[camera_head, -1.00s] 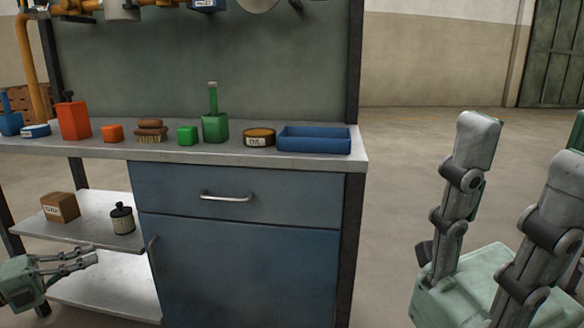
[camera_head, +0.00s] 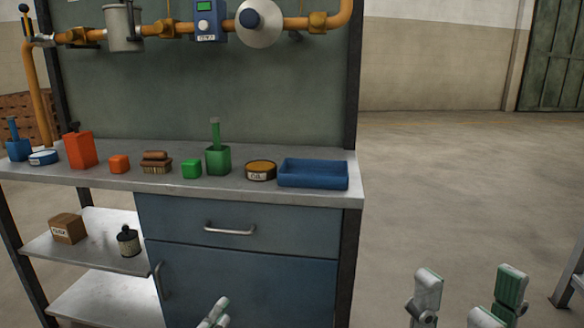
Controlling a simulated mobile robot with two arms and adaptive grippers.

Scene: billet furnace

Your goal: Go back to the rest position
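My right gripper (camera_head: 468,298) shows at the bottom right, with only its upper fingers in the picture. The fingers stand upright and spread apart, with bare floor between them and nothing held. It is clear of the workbench, to its right. My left gripper (camera_head: 215,314) shows only as a fingertip portion at the bottom edge, in front of the blue cabinet door (camera_head: 245,285). Its palm is cut off and its opening cannot be judged.
The workbench top (camera_head: 110,182) holds several items, among them a blue tray (camera_head: 313,174), an oil tin (camera_head: 261,171) and a green holder (camera_head: 217,160). A small box (camera_head: 68,229) and a dark bottle (camera_head: 128,241) stand on the shelf. Floor right of the bench is open; a table leg (camera_head: 570,275) stands far right.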

